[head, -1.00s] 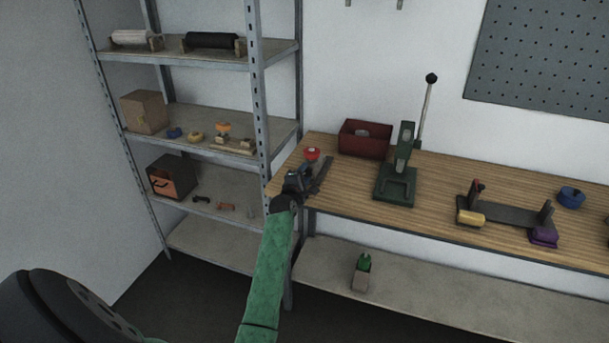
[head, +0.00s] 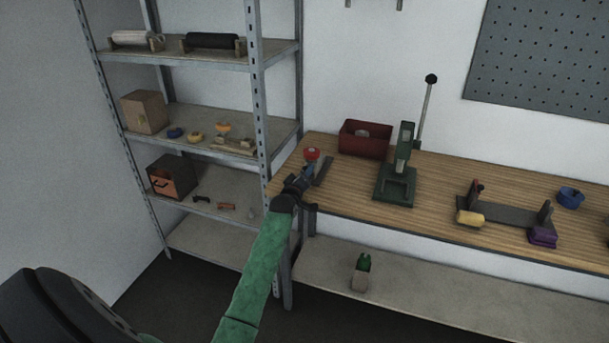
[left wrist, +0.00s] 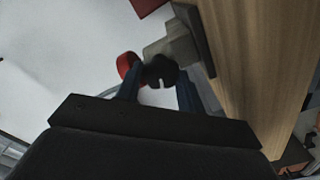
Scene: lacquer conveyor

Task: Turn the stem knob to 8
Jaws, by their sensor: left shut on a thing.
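The stem knob (left wrist: 160,70) is dark and round with a small pale mark at its lower edge in the left wrist view. It sits between the two blue fingers of my left gripper (left wrist: 159,92), which is shut on it. A red round part (left wrist: 127,64) shows beside the knob, and a grey body (left wrist: 176,45) lies behind it. In the head view my left gripper (head: 307,173) is at the bench's left end, by the red part (head: 312,153). The knob is hidden there, and I cannot read any number. My right gripper is not in view.
A red bin (head: 365,139) and a green lever press (head: 396,182) stand to the right on the wooden bench (head: 440,205). A metal shelf rack (head: 257,90) stands close on the left.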

